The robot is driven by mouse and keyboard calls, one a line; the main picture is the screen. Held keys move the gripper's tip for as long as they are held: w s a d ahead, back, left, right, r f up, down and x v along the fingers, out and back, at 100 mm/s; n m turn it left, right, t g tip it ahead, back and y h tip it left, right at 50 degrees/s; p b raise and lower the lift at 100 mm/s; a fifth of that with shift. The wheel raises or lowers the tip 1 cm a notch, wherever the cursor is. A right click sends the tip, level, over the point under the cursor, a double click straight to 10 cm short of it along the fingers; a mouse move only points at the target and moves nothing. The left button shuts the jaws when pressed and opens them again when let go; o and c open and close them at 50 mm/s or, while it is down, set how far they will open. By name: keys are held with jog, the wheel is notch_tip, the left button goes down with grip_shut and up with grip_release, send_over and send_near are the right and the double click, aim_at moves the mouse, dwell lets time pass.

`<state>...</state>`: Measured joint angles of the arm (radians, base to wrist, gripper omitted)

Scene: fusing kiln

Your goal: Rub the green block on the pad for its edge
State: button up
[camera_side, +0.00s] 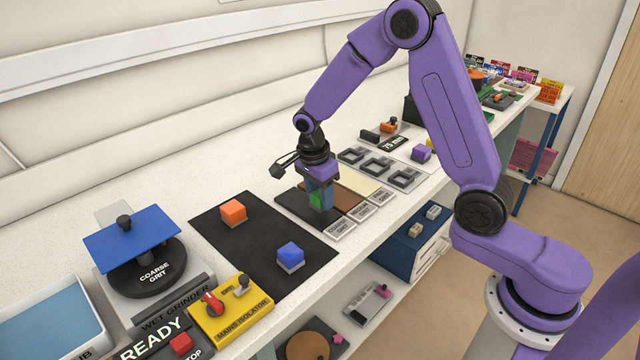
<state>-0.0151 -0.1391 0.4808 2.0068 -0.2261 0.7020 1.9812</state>
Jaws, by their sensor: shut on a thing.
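My gripper (319,186) points down over the pads and is shut on the green block (316,200). The block is low at the coarse grit pad (297,199), the dark strip at the left of the pad row. The fingers hide part of the block, and I cannot tell whether its underside touches the pad. A brown pad (333,194) and a pale cream pad (357,181) lie to the right. Grey label plates (340,229) stand in front of the pads, the nearest reading "COARSE GRIT".
A black mat (262,248) to the left bears an orange block (233,211) and a blue block (290,256). The wet grinder (140,262) and yellow mains isolator (231,310) stand further left. Dark square frames (377,166) and a purple block (421,153) are at the right.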

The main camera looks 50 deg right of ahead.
send_over(297, 197)
jog(key=shift+a+f, duration=0.4)
jog(key=shift+f, duration=0.05)
dwell(0.3)
jog(key=shift+w, duration=0.1)
jog(key=shift+f, duration=0.65)
dwell(1.2)
jog(key=shift+s, duration=4.55)
jog(key=shift+w, duration=4.5)
jog(key=shift+s, duration=1.2)
